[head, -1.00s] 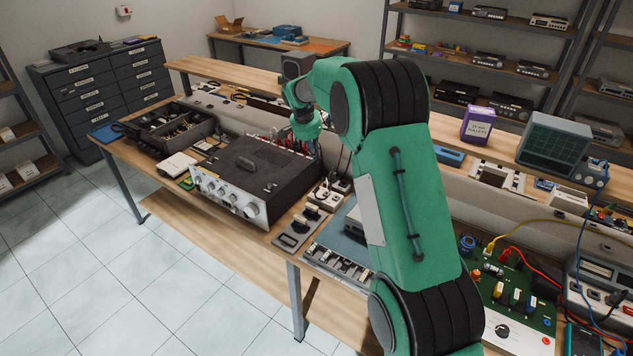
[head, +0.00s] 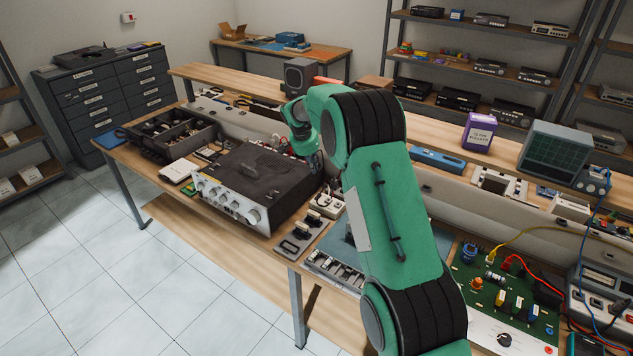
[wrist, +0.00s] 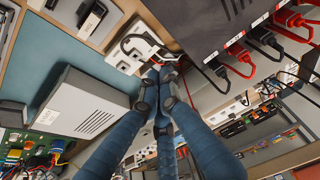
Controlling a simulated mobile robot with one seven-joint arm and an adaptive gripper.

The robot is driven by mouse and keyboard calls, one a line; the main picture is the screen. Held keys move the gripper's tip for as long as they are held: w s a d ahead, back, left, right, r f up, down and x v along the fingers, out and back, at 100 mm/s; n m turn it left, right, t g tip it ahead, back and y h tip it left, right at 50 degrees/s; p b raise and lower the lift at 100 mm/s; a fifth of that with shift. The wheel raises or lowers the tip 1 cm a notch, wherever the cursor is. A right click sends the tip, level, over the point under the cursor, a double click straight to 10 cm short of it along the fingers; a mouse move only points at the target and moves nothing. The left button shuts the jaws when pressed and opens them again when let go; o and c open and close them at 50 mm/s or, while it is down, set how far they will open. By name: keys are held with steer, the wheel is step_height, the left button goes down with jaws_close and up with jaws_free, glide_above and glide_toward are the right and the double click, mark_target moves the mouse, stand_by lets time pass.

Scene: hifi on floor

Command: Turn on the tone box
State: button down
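No readable label marks the tone box, so I cannot tell for sure which unit it is. A silver-fronted hi-fi amplifier (head: 255,180) with a dark top sits on the bench; its rear with red and black plugs shows in the wrist view (wrist: 220,20). My gripper (head: 316,166) points down by the amplifier's right rear. In the wrist view its blue fingers (wrist: 160,92) are drawn together, with nothing visible between them, near a white socket block (wrist: 146,52).
Cables hang behind the amplifier near the fingers. A black parts tray (head: 175,140) stands to the left. A green circuit board (head: 500,300) with wires is at the right. A purple box (head: 479,131) and a green-screened instrument (head: 553,150) stand on the raised shelf.

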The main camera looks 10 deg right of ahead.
steer(key=b, duration=0.3)
glide_toward(318, 194)
steer(key=x, duration=0.3)
steer(key=d+x, duration=0.1)
steer(key=x, duration=0.1)
steer(key=shift+w, duration=0.35)
steer(key=shift+d+f, duration=0.1)
steer(key=shift+f, duration=0.5)
steer(key=shift+w, duration=0.1)
steer(key=shift+d+p, duration=0.1)
steer(key=shift+p, duration=0.55)
